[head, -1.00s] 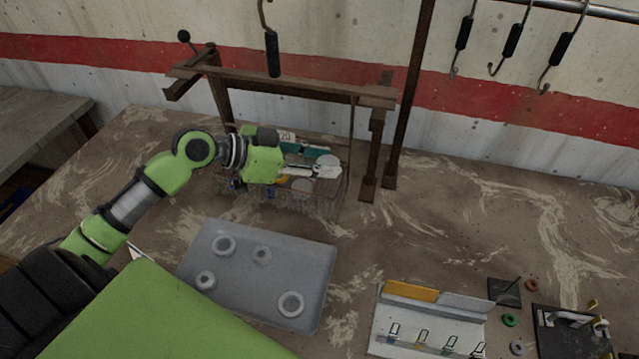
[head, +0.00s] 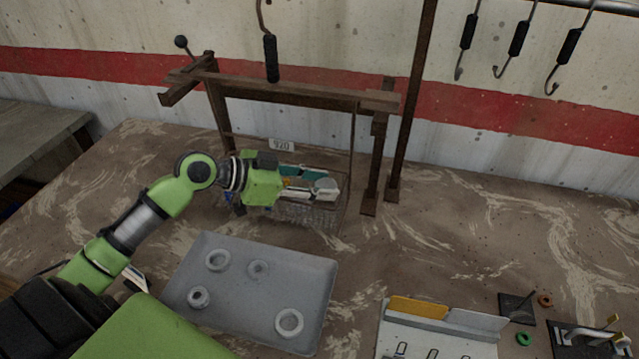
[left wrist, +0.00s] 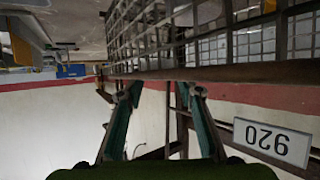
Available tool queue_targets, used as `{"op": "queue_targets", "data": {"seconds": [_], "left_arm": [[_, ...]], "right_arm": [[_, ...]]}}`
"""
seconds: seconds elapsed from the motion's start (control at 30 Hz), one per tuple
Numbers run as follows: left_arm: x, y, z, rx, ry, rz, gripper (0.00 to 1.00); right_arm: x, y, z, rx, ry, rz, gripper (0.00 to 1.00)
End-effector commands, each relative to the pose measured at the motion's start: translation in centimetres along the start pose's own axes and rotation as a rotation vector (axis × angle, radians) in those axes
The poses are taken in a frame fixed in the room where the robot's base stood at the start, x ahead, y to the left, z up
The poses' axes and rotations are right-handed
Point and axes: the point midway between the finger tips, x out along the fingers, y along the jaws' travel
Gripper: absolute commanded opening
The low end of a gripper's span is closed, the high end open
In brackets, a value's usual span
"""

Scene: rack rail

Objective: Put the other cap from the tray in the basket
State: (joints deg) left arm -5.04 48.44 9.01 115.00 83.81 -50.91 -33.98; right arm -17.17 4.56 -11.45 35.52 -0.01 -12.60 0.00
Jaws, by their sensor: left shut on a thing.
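In the left wrist view the two fingers (left wrist: 160,92) end close to the basket's dark rim (left wrist: 240,72), and the cap cannot be made out there. The grey tray (head: 240,322) lies in front of the basket with several pale round pieces on it. My right gripper is not in view.
A brown rack frame (head: 300,88) stands over the basket, with a post (head: 409,110) to its right. A white holder (head: 440,335) stands front right. The table between is clear.

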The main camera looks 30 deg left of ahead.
Motion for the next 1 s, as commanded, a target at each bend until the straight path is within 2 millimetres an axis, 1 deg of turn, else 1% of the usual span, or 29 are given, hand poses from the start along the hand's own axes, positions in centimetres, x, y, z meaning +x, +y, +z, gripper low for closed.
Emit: {"op": "queue_targets", "data": {"seconds": [0.2, 0.3, 0.33, 0.37, 0.63, 0.77, 0.8, 0.83, 0.87, 1.0], "left_arm": [[0.3, 0.0, 0.7, 0.000, 0.000, 0.000, 0.15], [0.3, 0.0, 0.7, 0.000, 0.000, 0.000, 0.15], [0.3, 0.0, 0.7, 0.000, 0.000, 0.000, 0.36], [0.3, 0.0, 0.7, 0.000, 0.000, 0.000, 0.40], [0.3, 0.0, 0.6, 0.000, 0.000, 0.001, 0.40], [-0.1, 0.0, -0.3, 0.000, 0.001, 0.000, 0.40], [-0.3, 0.0, -0.8, 0.000, 0.001, 0.000, 0.40], [-0.5, 0.0, -0.8, -0.001, 0.000, -0.001, 0.40], [-0.8, 0.0, -0.2, -0.002, -0.002, -0.001, 0.40], [-3.1, 0.0, 0.0, 0.000, -0.005, 0.000, 0.40]], "right_arm": [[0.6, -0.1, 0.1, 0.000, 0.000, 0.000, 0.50], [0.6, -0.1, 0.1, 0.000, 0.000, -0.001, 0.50], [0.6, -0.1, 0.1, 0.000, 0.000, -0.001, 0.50], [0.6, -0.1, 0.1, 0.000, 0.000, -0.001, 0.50], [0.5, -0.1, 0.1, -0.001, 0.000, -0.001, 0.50], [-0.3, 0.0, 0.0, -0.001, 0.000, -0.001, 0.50], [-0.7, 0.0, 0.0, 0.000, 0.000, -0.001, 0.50], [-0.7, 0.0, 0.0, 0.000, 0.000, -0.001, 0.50], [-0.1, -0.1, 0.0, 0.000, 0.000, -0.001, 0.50], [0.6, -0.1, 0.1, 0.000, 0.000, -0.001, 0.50]]}}
